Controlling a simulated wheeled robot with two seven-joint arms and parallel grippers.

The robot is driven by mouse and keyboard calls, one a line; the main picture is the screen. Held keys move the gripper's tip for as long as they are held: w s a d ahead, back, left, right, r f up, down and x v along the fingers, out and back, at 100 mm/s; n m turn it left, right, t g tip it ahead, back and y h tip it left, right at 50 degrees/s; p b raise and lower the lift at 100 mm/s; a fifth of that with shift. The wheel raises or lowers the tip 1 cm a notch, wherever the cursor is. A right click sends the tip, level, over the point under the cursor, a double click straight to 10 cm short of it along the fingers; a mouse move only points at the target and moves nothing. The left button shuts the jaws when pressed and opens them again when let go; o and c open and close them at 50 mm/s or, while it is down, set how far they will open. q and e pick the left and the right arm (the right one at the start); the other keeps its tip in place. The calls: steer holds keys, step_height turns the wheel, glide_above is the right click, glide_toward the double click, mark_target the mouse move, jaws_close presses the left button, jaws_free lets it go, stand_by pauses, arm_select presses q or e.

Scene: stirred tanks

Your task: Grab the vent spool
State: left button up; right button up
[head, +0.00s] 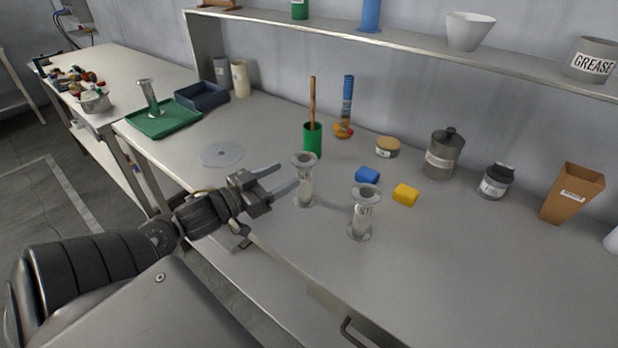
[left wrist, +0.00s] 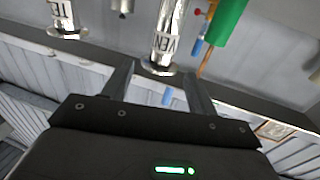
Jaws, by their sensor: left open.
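The vent spool (head: 304,184) is a clear, silvery flanged tube standing upright on the workbench. In the left wrist view the vent spool (left wrist: 168,32) shows the letters "VEN" and lies just beyond the fingertips. My left gripper (head: 283,179) is open and empty, just left of the spool, with its fingers pointing at it. Its two fingers (left wrist: 158,84) also show in the left wrist view. A similar spool (head: 362,214) stands to the right; in the left wrist view this second spool (left wrist: 64,18) has a partly cut-off label. My right gripper is out of view.
A green cup (head: 312,141) with a brown stick stands close behind the vent spool. Blue (head: 367,175) and yellow (head: 405,195) blocks lie to its right. A third spool (head: 149,98) stands on a green tray (head: 180,124). Bench space around the grey disc (head: 222,154) is clear.

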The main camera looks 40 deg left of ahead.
mark_target(311, 157)
arm_select(q)
steer(key=shift+w+d+p, duration=0.2)
steer(key=shift+w+d, duration=0.05)
steer(key=shift+w, duration=1.4)
steer(key=shift+w+d+p, duration=0.15)
steer(key=shift+w+d, duration=0.15)
steer(key=shift+w, duration=1.3)
steer(key=shift+w+d+p, duration=0.2)
steer(key=shift+w+d, duration=0.05)
steer(key=shift+w, duration=1.4)
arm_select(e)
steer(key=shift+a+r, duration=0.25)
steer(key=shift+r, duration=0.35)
arm_select(q)
jaws_close()
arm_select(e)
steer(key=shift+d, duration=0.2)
